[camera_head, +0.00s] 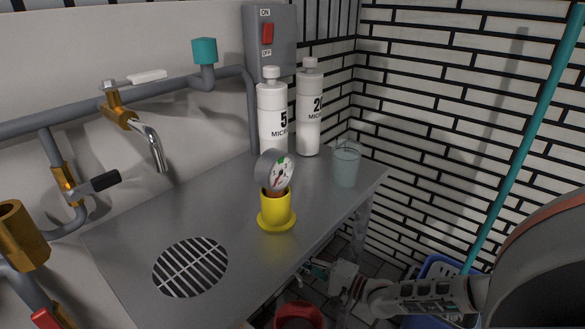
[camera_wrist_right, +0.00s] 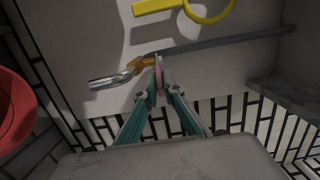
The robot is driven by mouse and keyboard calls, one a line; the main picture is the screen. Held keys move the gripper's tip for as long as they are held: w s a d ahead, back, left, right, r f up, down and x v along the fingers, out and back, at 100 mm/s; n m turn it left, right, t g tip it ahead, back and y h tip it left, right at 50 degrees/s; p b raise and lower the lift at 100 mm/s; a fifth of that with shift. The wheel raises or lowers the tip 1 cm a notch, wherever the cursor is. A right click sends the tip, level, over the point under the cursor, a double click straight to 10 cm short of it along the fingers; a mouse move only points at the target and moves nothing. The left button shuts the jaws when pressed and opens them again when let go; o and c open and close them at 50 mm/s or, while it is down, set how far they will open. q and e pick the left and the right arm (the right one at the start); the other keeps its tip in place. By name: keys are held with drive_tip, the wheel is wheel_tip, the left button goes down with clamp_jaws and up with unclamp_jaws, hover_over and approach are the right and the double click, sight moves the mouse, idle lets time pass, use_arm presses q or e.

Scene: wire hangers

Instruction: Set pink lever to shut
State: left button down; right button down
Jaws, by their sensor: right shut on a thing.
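The pink lever (camera_wrist_right: 159,76) shows in the right wrist view as a thin upright strip beside an orange valve body (camera_wrist_right: 138,66) on a grey pipe (camera_wrist_right: 225,41). A metal spout (camera_wrist_right: 108,82) leads left from the valve. My right gripper (camera_wrist_right: 160,92) has its teal fingers closed on the lever. In the head view the right gripper (camera_head: 318,268) is low, beyond the counter's front edge. The lever is hidden there. My left gripper is not in view.
In the head view a metal counter (camera_head: 120,235) holds a yellow cup (camera_head: 276,210) with a gauge, two white bottles (camera_head: 309,125) and a glass (camera_head: 346,165). Below are a red bucket (camera_head: 298,316) and a blue basket (camera_head: 437,266). A teal pole (camera_head: 530,130) stands at right.

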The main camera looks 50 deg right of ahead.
drive_tip(key=c, duration=2.4)
unclamp_jaws()
drive_tip(key=shift+c, duration=0.2)
drive_tip(key=s+d, duration=0.1)
drive_tip(key=s, duration=1.1)
drive_tip(key=shift+d, duration=0.4)
